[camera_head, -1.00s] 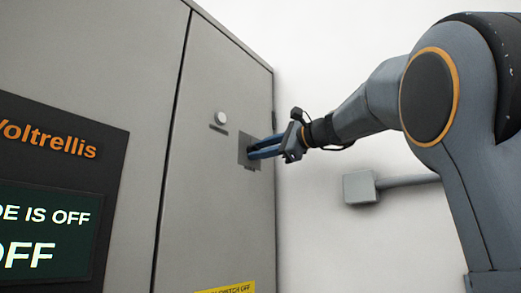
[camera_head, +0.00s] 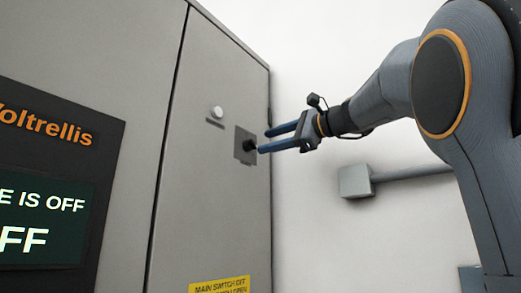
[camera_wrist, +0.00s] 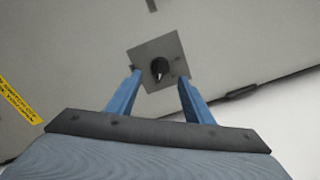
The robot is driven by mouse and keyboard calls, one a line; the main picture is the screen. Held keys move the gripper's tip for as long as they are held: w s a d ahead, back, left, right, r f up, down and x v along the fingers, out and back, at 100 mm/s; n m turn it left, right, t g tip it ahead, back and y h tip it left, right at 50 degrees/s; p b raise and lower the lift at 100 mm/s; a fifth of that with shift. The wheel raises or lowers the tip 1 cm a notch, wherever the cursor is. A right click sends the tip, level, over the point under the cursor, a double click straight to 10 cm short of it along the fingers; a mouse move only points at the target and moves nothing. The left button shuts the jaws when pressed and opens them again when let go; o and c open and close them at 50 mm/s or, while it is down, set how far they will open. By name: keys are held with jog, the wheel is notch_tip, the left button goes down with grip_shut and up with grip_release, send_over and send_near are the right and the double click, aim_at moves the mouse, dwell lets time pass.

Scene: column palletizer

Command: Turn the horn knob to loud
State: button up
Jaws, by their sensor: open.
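The knob (camera_head: 249,145) is small and black, on a dark square plate (camera_head: 239,155) on the grey cabinet door. In the wrist view the knob (camera_wrist: 160,69) sits at the middle of its plate (camera_wrist: 149,51), which looks tilted there; the plate's markings are too small to read. My gripper (camera_head: 262,142) is open and empty, with two blue fingers pointing at the plate. In the wrist view its fingertips (camera_wrist: 161,76) lie left and right of the knob, apart from it. I cannot tell which setting the knob points to.
A white round button (camera_head: 216,111) is on the door above the plate. A yellow label (camera_head: 219,286) is lower on the door. A display (camera_head: 40,222) is at left. A grey wall box with a pipe (camera_head: 355,181) is below my arm.

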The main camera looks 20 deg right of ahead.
jog(key=shift+v, duration=1.15)
jog(key=w+a+f+n+g+h+b, duration=0.1)
jog(key=w+f+n+g+h, duration=0.15)
jog(key=f, duration=1.85)
jog(key=w+f+n+g+h+b, duration=0.1)
jog(key=w+f+g+h, duration=0.25)
jog(key=f, duration=1.85)
jog(key=s+a+f+n+g+h, duration=0.1)
jog(key=s+f+n, duration=0.3)
jog(key=s+f, duration=0.4)
jog(key=s+a+f+n+g+h, duration=0.1)
jog(key=s+f+n, duration=0.4)
jog(key=f, duration=1.2)
jog(key=s+a+f+n+g+h+b, duration=0.1)
jog(key=s+f+n+g, duration=0.3)
jog(key=s+f, duration=0.8)
jog(key=shift+a+g+h, duration=0.55)
jog(key=shift+g+h, duration=0.05)
jog(key=shift+h, duration=0.2)
